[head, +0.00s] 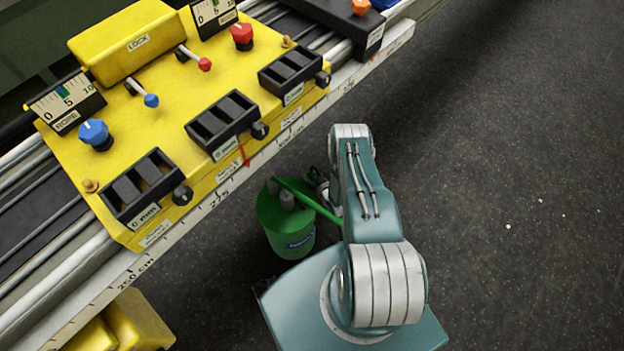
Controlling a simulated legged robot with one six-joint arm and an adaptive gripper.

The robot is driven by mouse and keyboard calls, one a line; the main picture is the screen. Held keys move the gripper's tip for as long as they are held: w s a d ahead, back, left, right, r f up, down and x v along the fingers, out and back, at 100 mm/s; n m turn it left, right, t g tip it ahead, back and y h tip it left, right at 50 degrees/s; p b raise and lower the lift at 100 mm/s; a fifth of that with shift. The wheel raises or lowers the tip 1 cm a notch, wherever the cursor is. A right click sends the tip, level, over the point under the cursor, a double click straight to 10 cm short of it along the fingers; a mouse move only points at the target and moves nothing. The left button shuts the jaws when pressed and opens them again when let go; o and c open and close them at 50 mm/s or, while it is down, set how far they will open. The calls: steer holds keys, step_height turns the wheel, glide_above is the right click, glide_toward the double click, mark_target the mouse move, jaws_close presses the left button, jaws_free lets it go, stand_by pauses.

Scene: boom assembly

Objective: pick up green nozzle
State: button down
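A green container (290,232) with a blue label stands on the floor below the yellow machine's front edge. A long thin green piece (310,199), which looks like the nozzle, slants across its top from upper left to lower right. Its right end passes behind my arm. My gripper (317,184) is at the far end of my arm, just right of the container's top and close to the green piece. The arm hides most of it, so its fingers and any contact are unclear.
A yellow control box (170,100) with levers, knobs and black displays sits on rails at the left. A ruler-marked rail edge (225,185) runs diagonally above the container. Yellow blocks (120,325) lie at lower left.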

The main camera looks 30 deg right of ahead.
stand_by(0.3)
step_height(320, 180, up, 10)
steer(key=shift+f, duration=0.15)
stand_by(0.6)
steer(key=shift+s, duration=0.1)
